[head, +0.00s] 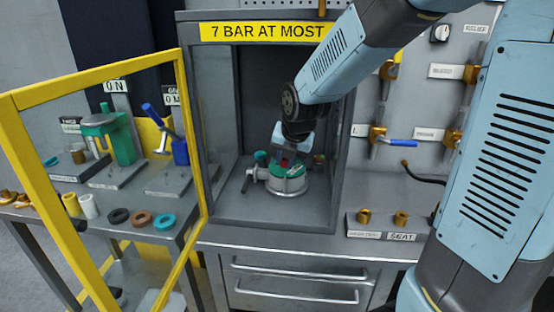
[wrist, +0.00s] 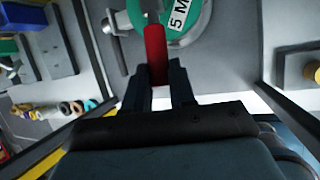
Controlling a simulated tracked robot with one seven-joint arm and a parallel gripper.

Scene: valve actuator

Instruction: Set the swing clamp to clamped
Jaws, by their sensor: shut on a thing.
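A round green-topped actuator (head: 290,178) with a metal body sits on the floor of the grey cabinet. A red handle (wrist: 156,52), which I take to be the swing clamp's, lies over the edge of the green top. My gripper (wrist: 160,82) is shut on the red handle's near end. In the head view my gripper (head: 288,152) reaches down onto the actuator and hides most of the handle. The clamp's far end is cut off in the wrist view.
The cabinet (head: 187,110) is open in front, with close side walls. Its yellow-framed door (head: 188,140) stands open to the left. Left of it, a bench holds a green press (head: 122,140), a blue-handled tool (head: 180,150) and several rings. Valves line the right panel.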

